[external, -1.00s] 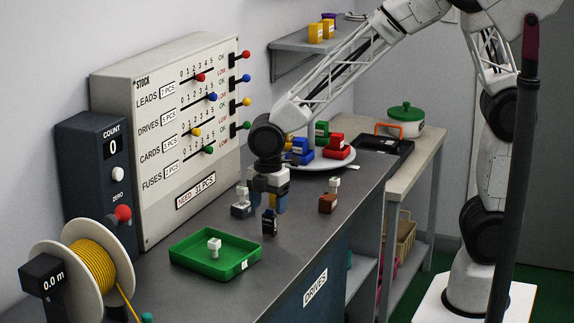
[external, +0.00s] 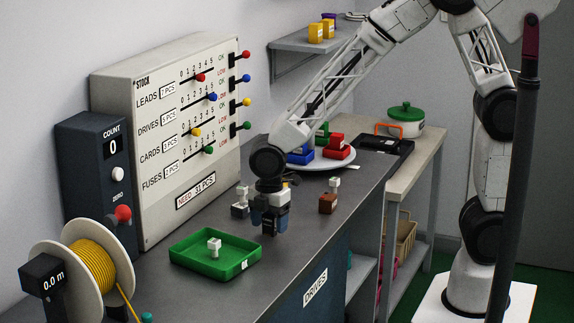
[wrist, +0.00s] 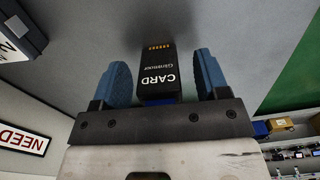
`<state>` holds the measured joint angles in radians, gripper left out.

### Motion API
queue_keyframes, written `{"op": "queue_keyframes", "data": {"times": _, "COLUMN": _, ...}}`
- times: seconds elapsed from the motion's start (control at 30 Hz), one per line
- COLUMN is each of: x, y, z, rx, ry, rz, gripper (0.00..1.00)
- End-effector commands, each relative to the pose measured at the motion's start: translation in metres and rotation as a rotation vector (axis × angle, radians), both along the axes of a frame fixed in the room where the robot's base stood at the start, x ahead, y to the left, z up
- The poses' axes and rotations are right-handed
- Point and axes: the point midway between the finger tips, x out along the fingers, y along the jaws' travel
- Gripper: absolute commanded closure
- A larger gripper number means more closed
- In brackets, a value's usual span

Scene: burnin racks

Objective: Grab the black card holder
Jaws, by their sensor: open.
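The black card holder (wrist: 159,72) stands on the grey bench, with white "CARD" lettering and gold contacts showing in the wrist view. It also shows in the external view (external: 269,226), partly hidden by my gripper. My gripper (wrist: 161,80) is open, with one blue finger on each side of the card holder. A gap shows between the card and each finger in the wrist view. In the external view my gripper (external: 271,222) is low over the bench at the card holder.
A green tray (external: 187,262) with a small white-topped piece (external: 214,247) lies just left. A grey piece (external: 240,204) and a brown piece (external: 328,203) stand nearby. A plate (external: 330,165) with coloured blocks is behind. The stock panel (external: 168,130) stands along the wall.

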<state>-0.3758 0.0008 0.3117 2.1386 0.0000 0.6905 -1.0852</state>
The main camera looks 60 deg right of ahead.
Motion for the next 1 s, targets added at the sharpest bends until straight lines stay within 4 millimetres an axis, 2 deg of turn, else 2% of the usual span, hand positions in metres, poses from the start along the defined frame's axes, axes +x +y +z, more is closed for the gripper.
{"op": "queue_keyframes", "data": {"times": 0.23, "x": 0.0000, "y": 0.0000, "z": 0.0002, "rx": 0.000, "ry": 0.000, "rz": 0.000, "gripper": 0.32}}
{"op": "queue_keyframes", "data": {"times": 0.6, "x": 0.0000, "y": -0.0001, "z": 0.0002, "rx": 0.000, "ry": 0.000, "rz": 0.000, "gripper": 0.85}}
{"op": "queue_keyframes", "data": {"times": 1.0, "x": 0.0000, "y": 0.0000, "z": 0.0042, "rx": 0.000, "ry": 0.000, "rz": 0.000, "gripper": 0.85}}
